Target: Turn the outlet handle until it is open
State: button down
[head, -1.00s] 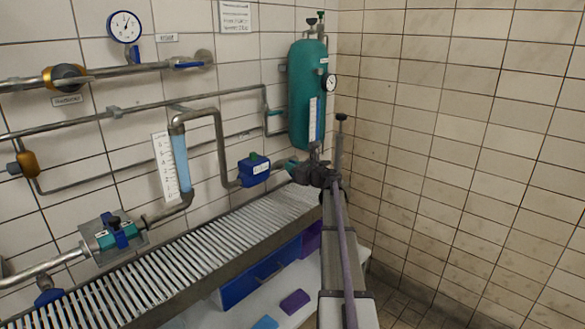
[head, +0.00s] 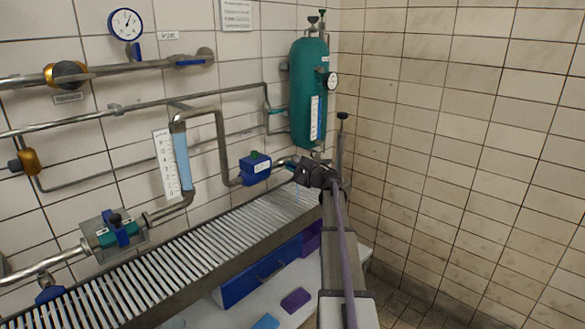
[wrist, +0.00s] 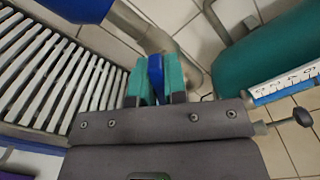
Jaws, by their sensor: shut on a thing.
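A blue handle (wrist: 155,74) stands between the two green fingers of my gripper (wrist: 157,82) in the wrist view. The fingers are shut on it from both sides. Behind it a grey metal pipe (wrist: 145,32) passes, and the handle's base is hidden. In the head view my gripper (head: 294,166) is at the pipe right of the blue box (head: 254,168), below the green tank (head: 307,92). My wrist hides most of the handle there, and I cannot read its label.
A slatted metal grating (head: 177,256) runs below the pipes. Left of my gripper are a glass tube with a scale (head: 181,158) and a teal valve block (head: 117,234). The tiled right wall (head: 470,140) is bare. A blue drawer (head: 262,275) sits under the grating.

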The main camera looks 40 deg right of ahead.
jog(key=n, duration=0.4)
jog(key=shift+a+f+n, duration=0.1)
jog(key=shift+f+n, duration=0.15)
jog(key=shift+n, duration=0.05)
jog(key=n, duration=0.4)
jog(key=shift+f+b, duration=0.15)
jog(key=shift+b, duration=0.2)
jog(key=shift+n, duration=0.3)
jog(key=c, duration=1.2)
grip_release()
jog(key=shift+o, duration=0.2)
jog(key=shift+s, duration=0.1)
jog(key=s+d, duration=0.1)
jog(key=s, duration=0.9)
jog(key=shift+s+d, duration=0.3)
jog(key=shift+d, duration=0.05)
